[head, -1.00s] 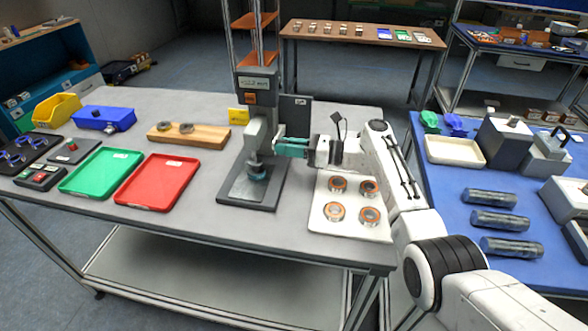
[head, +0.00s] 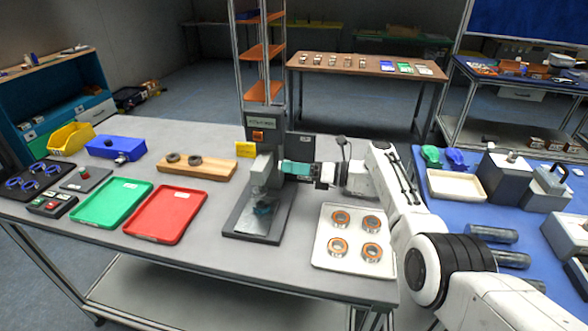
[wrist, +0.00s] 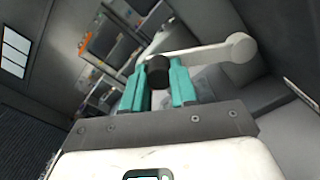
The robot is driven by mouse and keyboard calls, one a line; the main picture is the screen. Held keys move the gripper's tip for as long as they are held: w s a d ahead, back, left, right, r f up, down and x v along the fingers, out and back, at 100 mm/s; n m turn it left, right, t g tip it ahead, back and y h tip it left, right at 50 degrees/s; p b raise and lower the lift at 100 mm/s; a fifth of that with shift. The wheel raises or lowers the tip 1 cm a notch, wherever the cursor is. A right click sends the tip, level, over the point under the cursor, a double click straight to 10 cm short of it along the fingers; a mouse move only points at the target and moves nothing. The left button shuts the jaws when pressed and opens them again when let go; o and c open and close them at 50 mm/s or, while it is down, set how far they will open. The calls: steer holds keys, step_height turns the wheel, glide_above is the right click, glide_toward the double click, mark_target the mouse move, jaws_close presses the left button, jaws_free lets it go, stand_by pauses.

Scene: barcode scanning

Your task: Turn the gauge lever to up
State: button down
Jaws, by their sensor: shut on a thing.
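The gauge is a grey stand (head: 238,220) with a flat dark base and an upright column, on the middle of the grey table. A dark round part (head: 264,208) sits on its base. My gripper (head: 288,168) reaches in from the right at the column. In the wrist view, its teal fingers (wrist: 165,86) are shut around the black knob (wrist: 158,70) of the gauge lever. The pale lever arm (wrist: 205,54) runs right from the knob to a round hub. In the head view my gripper hides most of the lever, so I cannot tell its exact angle.
A white tray (head: 353,262) of several orange-ringed bearings lies right of the gauge, below my arm. Left are a red tray (head: 165,213), a green tray (head: 112,203) and a wooden block (head: 215,169). A blue table (head: 450,215) stands right.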

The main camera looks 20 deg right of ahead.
steer(key=c, duration=0.9)
jaws_free()
steer(key=shift+d, duration=0.15)
steer(key=p+v, duration=0.1)
steer(key=v, duration=0.9)
steer(key=shift+s+d, duration=0.2)
steer(key=shift+d, duration=0.05)
